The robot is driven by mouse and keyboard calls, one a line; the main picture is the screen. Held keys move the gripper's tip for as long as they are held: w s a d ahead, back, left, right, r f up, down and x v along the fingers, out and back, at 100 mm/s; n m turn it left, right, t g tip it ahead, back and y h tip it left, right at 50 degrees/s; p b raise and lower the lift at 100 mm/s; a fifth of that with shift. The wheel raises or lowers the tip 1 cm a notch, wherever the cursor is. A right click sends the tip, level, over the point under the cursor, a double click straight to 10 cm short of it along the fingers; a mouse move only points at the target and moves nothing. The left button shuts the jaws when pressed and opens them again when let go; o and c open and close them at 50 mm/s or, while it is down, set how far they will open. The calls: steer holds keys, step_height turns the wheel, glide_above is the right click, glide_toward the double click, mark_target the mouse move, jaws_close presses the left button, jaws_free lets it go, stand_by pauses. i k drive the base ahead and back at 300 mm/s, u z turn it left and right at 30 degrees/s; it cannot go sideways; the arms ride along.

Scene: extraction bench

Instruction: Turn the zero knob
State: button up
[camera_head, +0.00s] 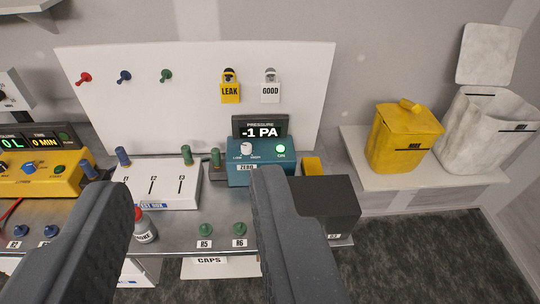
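The zero knob (246,148) is a small white knob on the front of a teal pressure box (246,175). A "ZERO" label sits just below it, with "LOW" and "HIGH" marked on either side. The display (260,129) on top reads "-1 PA". A lit green button (281,149) marked "ON" is right of the knob. My gripper (185,190) is open and empty, its two dark fingers wide apart in the foreground. The right fingertip overlaps the lower part of the teal box in the picture; I cannot tell the distance between them. The knob is unobstructed.
A dark box (328,202) is right of the teal box. Yellow (404,140) and white (485,125) bins stand at right. Padlocks (230,90) hang on the white backboard (190,65).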

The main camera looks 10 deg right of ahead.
mark_target(245, 147)
steer(key=z, duration=0.05)
steer(key=k, duration=0.15)
steer(key=z, duration=0.2)
steer(key=i, duration=1)
steer(key=z, duration=0.35)
steer(key=k, duration=0.9)
steer(key=u, duration=0.4)
steer(key=i, duration=0.85)
